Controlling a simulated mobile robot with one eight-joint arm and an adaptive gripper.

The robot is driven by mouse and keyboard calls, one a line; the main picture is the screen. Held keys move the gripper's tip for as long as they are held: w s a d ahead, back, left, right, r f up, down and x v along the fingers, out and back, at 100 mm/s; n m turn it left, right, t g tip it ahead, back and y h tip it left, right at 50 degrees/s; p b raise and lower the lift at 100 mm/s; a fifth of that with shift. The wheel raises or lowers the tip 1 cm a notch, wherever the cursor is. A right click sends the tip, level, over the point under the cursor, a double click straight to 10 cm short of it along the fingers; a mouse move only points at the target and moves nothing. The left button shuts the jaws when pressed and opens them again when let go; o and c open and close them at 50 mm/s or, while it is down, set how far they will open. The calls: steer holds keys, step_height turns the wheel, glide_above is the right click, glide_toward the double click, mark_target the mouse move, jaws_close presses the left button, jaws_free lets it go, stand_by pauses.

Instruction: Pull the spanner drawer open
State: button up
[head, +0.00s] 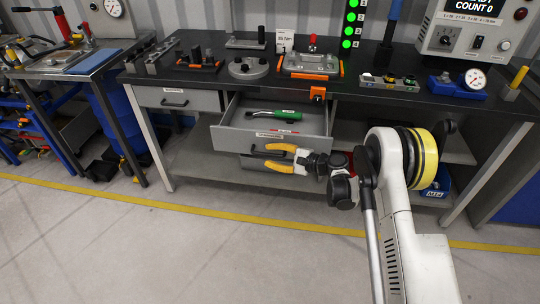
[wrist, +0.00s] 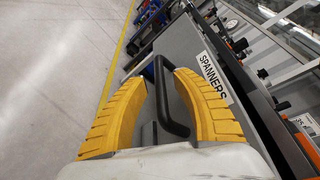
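The spanner drawer (head: 230,137) is the grey drawer under the bench top, and it stands pulled out. A green-handled tool (head: 287,115) lies inside it. The label SPANNERS (wrist: 214,76) reads clearly on its front in the wrist view. The black drawer handle (wrist: 168,100) lies between the yellow fingers of my gripper (wrist: 168,75), close to the right one. In the head view my gripper (head: 266,157) is at the drawer front with its fingers spread apart, one above the other. I see no firm pinch on the handle; whether a finger touches it is unclear.
A closed drawer (head: 180,99) is at the left of the workbench. The black bench top (head: 220,76) holds fixtures, gauges and a control box (head: 475,32). Another bench (head: 75,65) stands at the left. The floor in front, with a yellow line (head: 200,211), is clear.

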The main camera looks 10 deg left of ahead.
steer(key=v, duration=1.2)
steer(key=s+d+r+n+h, duration=0.2)
steer(key=s+d+r+h, duration=0.25)
steer(key=r, duration=0.45)
steer(key=s+d+r+n+h, duration=0.2)
steer(key=s+d+r+h, duration=0.1)
steer(key=s+r, duration=0.4)
steer(key=s+d+r+n+h, duration=0.1)
steer(key=s+d+n+h, duration=0.1)
steer(key=s+d, duration=0.2)
steer(key=s+d+r+n+t+h, duration=0.1)
steer(key=s+d+n+h, duration=0.1)
steer(key=s, duration=0.8)
steer(key=s+d+r+n+t+h, duration=0.1)
steer(key=s+d+n+h, duration=0.1)
steer(key=s+d, duration=0.4)
steer(key=shift+s+d+r+h, duration=0.3)
steer(key=shift+s+h, duration=0.3)
steer(key=shift+h, duration=0.05)
